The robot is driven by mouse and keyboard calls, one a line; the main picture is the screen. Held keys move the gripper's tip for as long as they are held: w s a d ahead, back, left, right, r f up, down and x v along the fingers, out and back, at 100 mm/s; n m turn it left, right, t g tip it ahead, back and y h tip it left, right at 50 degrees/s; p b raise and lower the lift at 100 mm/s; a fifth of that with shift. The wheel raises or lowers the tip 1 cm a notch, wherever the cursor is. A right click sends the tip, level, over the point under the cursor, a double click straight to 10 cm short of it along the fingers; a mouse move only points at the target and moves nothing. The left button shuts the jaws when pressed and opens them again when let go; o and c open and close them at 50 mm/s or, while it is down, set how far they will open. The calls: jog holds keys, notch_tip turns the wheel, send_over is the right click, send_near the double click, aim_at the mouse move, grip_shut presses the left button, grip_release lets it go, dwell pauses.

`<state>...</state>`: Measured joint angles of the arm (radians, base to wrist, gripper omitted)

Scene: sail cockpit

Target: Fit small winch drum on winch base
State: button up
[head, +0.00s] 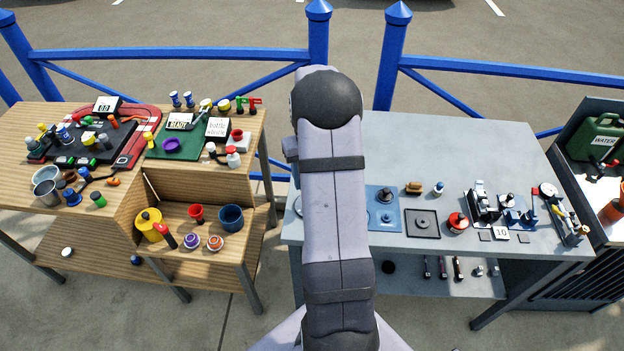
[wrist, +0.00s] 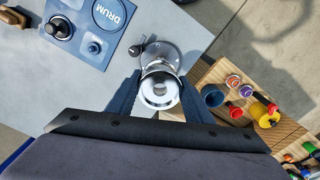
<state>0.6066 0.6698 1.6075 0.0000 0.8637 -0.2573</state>
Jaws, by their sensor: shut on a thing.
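In the wrist view my gripper (wrist: 158,98) is shut on the small winch drum (wrist: 160,92), a shiny silver cylinder with a round hole in its end. Just beyond it is the winch base (wrist: 167,49), a round silver plate at the table's edge. The drum overlaps the base in this view; I cannot tell whether they touch. A dark-knobbed crank (wrist: 138,47) stands at the base's left. In the head view my own arm hides the gripper and drum, and only a sliver of the base (head: 297,206) shows beside the arm.
A blue mat (wrist: 88,48) marked DRUM holds a black-and-silver piece (wrist: 59,28) and a small blue piece. The grey table (head: 450,145) has clear room at the back, with several parts to the right. A wooden bench (head: 215,268) with cups stands left, across a gap.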

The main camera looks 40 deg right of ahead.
jog(key=shift+f, duration=0.1)
jog(key=shift+f+b, duration=1.2)
jog(key=shift+f, duration=0.2)
jog(key=shift+f+b, duration=1.25)
jog(key=shift+f, duration=1.45)
dwell(2.1)
jog(key=o, duration=1.7)
jog(key=shift+r, duration=0.15)
jog(key=shift+r+p, duration=3.3)
jog(key=shift+r, duration=0.8)
